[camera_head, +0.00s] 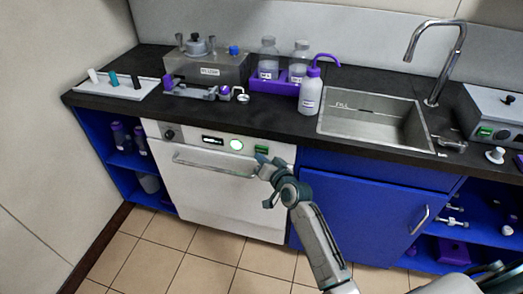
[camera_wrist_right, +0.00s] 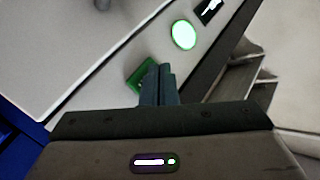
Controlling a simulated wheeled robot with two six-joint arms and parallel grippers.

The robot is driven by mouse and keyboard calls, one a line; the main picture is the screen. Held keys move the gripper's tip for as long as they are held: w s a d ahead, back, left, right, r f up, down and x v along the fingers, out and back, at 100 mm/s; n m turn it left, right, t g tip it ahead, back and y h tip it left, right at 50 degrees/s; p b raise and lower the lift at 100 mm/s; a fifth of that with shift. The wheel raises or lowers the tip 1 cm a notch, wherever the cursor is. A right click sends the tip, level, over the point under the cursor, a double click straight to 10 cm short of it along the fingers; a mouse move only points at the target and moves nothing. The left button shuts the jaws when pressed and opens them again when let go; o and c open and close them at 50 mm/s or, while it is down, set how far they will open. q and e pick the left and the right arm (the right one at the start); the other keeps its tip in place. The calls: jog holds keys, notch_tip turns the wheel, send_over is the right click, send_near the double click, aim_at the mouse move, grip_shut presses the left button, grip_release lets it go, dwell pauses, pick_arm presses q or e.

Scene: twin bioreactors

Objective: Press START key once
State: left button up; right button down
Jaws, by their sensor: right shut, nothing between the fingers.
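The white front-loading machine (camera_head: 215,190) under the counter has a control strip with a dark display (camera_head: 212,140), a round lit disc with a green rim (camera_head: 236,144) and a green rectangular key (camera_head: 261,149). No START lettering is readable on the green key. My right gripper (camera_head: 262,161) is shut and empty, just below the green key. In the right wrist view the closed fingertips (camera_wrist_right: 160,68) overlap the edge of the green key (camera_wrist_right: 138,76); the lit disc (camera_wrist_right: 184,35) is farther up the strip. I cannot tell whether the fingertips touch the key. My left gripper is not in view.
A handle bar (camera_head: 215,168) crosses the machine door, left of my right gripper. The black counter (camera_head: 285,119) above carries bottles and a steel sink (camera_head: 365,125). A blue cabinet (camera_head: 365,215) stands right of the machine. The tiled floor in front is clear.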

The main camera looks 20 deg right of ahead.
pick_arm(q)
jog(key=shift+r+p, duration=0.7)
pick_arm(e)
jog(key=shift+s+a, duration=0.7)
jog(key=shift+s, duration=0.35)
jog(key=shift+s+a, duration=0.7)
jog(key=shift+s, duration=0.3)
